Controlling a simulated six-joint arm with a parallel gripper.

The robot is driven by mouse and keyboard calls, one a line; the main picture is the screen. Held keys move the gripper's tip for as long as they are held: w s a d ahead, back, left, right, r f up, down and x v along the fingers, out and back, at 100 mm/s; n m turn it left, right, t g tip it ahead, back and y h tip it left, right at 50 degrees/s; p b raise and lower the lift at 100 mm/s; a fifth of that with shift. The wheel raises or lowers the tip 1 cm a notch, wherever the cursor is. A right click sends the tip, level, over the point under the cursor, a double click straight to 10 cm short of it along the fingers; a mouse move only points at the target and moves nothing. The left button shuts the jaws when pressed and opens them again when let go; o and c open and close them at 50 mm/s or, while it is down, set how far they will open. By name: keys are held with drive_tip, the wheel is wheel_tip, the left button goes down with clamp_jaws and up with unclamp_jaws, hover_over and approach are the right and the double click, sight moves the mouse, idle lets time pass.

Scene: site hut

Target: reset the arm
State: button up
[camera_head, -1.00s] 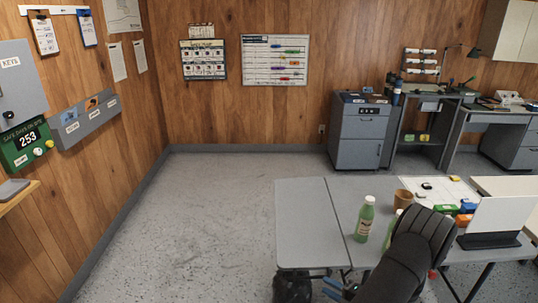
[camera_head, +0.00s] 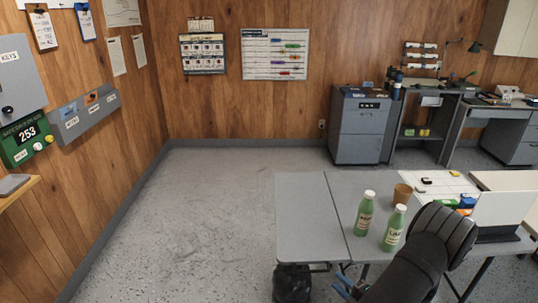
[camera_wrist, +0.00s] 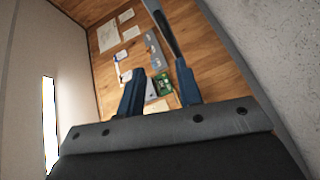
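My gripper (camera_head: 345,283) is near the bottom of the head view, partly hidden by my dark arm, beside the front edge of the grey table (camera_head: 305,222). In the wrist view, its two blue fingers (camera_wrist: 160,84) stand apart with nothing between them. That view looks past them toward the wood-panelled wall with papers and a grey key box. My arm covers the table's front right part in the head view.
Two green bottles (camera_head: 365,213) (camera_head: 394,228) stand upright on the table, close to my arm. A brown cup (camera_head: 402,194) and a white board (camera_head: 503,209) stand further right. A black bag (camera_head: 292,284) is below the table's left end. The floor (camera_head: 205,215) on the left is clear.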

drive_tip(key=shift+w+a+f+m+t+h, duration=0.3)
drive_tip(key=shift+w+a+m+h, duration=0.15)
drive_tip(key=shift+a+m+h, duration=0.3)
drive_tip(key=shift+w+a+f+m+t+h, duration=0.15)
drive_tip(key=shift+w+a+f+m+h, duration=0.1)
drive_tip(key=shift+w+a+m+h, duration=0.4)
drive_tip(key=shift+w+a+f+m+t+h, duration=0.25)
drive_tip(key=shift+w+a+f+m+h, duration=0.05)
drive_tip(key=shift+a+m+h, duration=0.55)
drive_tip(key=shift+w+a+f+t+h, duration=0.15)
drive_tip(key=shift+w+f+t+h, duration=0.15)
drive_tip(key=shift+w+t+h, duration=0.3)
drive_tip(key=shift+w+f+n+t+h, duration=0.1)
drive_tip(key=shift+w+n+t+h, duration=0.25)
drive_tip(key=shift+w+t, duration=0.5)
drive_tip(key=n+g+y, duration=0.5)
drive_tip(key=n+y, duration=0.5)
drive_tip(key=y, duration=0.1)
approach(311, 271)
drive_tip(key=x, duration=1)
drive_tip(key=shift+w+f, duration=0.2)
drive_tip(key=shift+f, duration=0.1)
